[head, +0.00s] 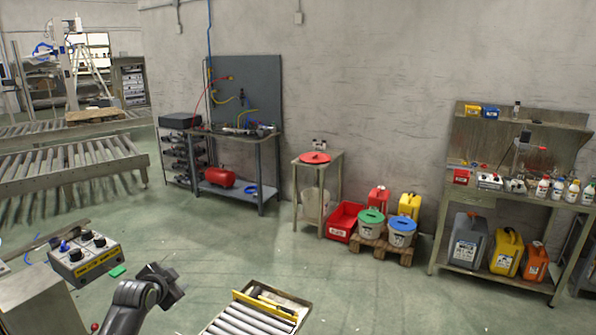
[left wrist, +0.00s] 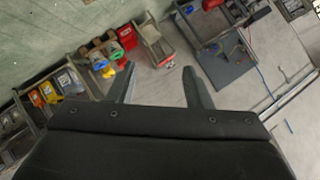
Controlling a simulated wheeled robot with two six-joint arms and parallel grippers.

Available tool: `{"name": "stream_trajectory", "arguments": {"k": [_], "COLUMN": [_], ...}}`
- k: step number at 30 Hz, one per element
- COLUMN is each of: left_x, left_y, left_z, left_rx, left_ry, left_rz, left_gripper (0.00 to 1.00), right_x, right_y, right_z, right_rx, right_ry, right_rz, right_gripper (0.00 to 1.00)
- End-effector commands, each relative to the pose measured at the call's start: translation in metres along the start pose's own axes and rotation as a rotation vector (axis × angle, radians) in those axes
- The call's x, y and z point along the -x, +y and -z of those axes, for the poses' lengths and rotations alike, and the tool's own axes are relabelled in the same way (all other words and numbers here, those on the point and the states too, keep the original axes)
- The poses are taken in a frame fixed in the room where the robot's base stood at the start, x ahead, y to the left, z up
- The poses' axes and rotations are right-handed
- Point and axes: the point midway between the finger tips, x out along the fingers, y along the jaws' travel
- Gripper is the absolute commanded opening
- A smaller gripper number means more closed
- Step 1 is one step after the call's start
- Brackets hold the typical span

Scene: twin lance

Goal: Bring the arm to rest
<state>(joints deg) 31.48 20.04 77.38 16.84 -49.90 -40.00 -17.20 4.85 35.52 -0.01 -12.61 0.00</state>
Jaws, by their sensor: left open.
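My left arm shows low in the head view, with my left gripper (head: 172,284) at its end, held over the floor left of a roller tray. The gripper touches nothing that I can see. My right gripper is in neither view.
A control box with black knobs (head: 85,258) stands left of my arm. A roller tray with a yellow edge (head: 258,312) is close on the right. A workbench (head: 235,140), a small table (head: 318,160) and a shelf bench (head: 515,170) line the wall. The middle floor is clear.

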Motion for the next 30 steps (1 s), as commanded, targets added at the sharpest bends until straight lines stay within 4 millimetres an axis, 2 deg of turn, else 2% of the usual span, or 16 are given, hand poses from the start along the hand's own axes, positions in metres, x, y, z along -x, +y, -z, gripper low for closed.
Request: {"name": "stream_trajectory", "arguments": {"k": [3, 6, 11, 12, 15, 17, 21, 26, 30], "left_x": [0.005, 0.015, 0.042, 0.023, -0.003, -0.016, -0.038, -0.048, -0.043], "left_y": [-0.035, -0.059, -0.085, -0.061, -0.019, 0.007, 0.073, 0.154, 0.229], "left_z": [0.024, 0.046, 0.083, 0.051, -0.003, -0.036, -0.117, -0.210, -0.289], "left_rx": [0.156, 0.270, 0.414, 0.432, 0.457, 0.471, 0.506, 0.544, 0.574], "left_ry": [0.143, 0.293, 0.567, 0.512, 0.409, 0.350, 0.206, 0.039, -0.105], "left_rz": [0.177, 0.285, 0.373, 0.350, 0.308, 0.284, 0.225, 0.157, 0.097], "left_gripper": [0.45, 0.45, 0.45, 0.45, 0.45, 0.45, 0.45, 0.45, 0.45], "right_x": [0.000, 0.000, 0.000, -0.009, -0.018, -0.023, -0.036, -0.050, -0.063], "right_y": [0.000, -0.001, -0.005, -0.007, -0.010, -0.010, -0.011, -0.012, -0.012], "right_z": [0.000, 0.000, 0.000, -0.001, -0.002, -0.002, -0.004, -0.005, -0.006], "right_rx": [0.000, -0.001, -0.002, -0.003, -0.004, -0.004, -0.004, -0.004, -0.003], "right_ry": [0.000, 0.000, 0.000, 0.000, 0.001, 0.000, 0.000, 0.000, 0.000], "right_rz": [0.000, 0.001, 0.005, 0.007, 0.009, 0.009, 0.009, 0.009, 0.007], "right_gripper": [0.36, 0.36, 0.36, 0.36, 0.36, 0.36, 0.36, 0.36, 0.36]}}
